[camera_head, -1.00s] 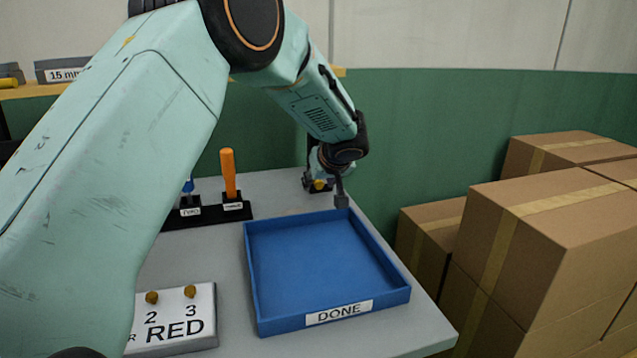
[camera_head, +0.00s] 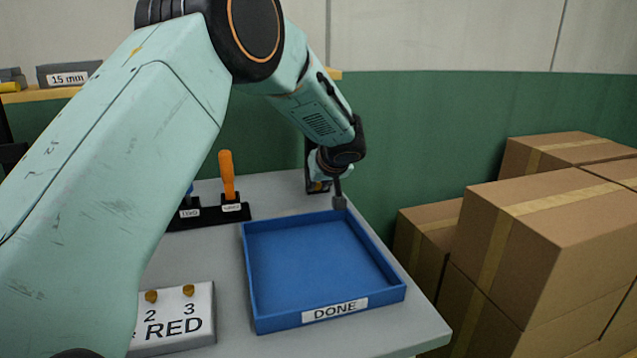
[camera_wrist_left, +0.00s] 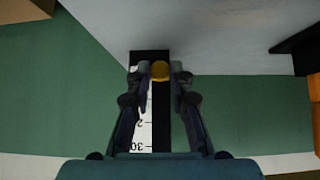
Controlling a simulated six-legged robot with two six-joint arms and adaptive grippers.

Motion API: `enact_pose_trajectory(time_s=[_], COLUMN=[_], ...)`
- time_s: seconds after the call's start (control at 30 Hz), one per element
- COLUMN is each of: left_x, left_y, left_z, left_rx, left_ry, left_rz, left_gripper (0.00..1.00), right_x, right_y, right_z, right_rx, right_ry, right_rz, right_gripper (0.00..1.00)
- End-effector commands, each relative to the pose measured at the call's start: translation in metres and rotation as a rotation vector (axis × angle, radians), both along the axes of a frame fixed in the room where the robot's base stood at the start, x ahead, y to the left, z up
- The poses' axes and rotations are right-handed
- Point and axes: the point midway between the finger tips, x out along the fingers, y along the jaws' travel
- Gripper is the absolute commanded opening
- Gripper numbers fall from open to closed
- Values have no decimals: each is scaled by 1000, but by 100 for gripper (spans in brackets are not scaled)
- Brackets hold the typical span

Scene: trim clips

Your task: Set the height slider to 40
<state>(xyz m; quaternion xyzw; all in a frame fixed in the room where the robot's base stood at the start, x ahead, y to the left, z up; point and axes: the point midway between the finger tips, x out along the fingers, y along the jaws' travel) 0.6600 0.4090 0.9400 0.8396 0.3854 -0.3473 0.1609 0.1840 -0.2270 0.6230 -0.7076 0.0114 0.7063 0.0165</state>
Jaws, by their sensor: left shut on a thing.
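The height slider is a dark upright rail (camera_wrist_left: 162,115) with a white number scale (camera_wrist_left: 140,130) beside it; it stands at the back edge of the table. In the left wrist view a yellow knob (camera_wrist_left: 160,71) sits on the rail between the fingertips. My left gripper (camera_wrist_left: 159,74) is shut on this knob. In the head view my left gripper (camera_head: 328,188) is at the slider, past the far right corner of the blue tray. The scale shows 30 near the bottom of the wrist view; the mark at the knob is hidden by the fingers. My right gripper is not in view.
A blue tray (camera_head: 249,290) labelled DONE lies on the grey table (camera_head: 420,335). A RED block (camera_head: 175,345) with pegs is front left, and a tool stand (camera_head: 215,214) with an orange handle is behind. Cardboard boxes (camera_head: 560,230) stand right of the table.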

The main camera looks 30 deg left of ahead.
Motion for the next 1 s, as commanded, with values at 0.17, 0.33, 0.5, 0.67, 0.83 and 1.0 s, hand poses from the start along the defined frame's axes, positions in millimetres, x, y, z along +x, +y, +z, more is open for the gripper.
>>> enact_pose_trajectory(time_s=[0.17,0.33,0.5,0.67,0.83,1.0], left_x=[0,0,1,2,1,1], left_y=[2,2,2,2,3,2], left_z=[1,1,11,54,103,130], left_rx=[3,2,3,3,5,4], left_ry=[-1,-2,-6,-11,-9,-6], left_rz=[2,3,4,4,4,3], left_gripper=[0,0,0,0,0,0], right_x=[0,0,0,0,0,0], right_y=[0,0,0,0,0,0], right_z=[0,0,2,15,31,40], right_rx=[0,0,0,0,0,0], right_ry=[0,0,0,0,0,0], right_rz=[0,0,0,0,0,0], right_gripper=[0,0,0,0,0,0])
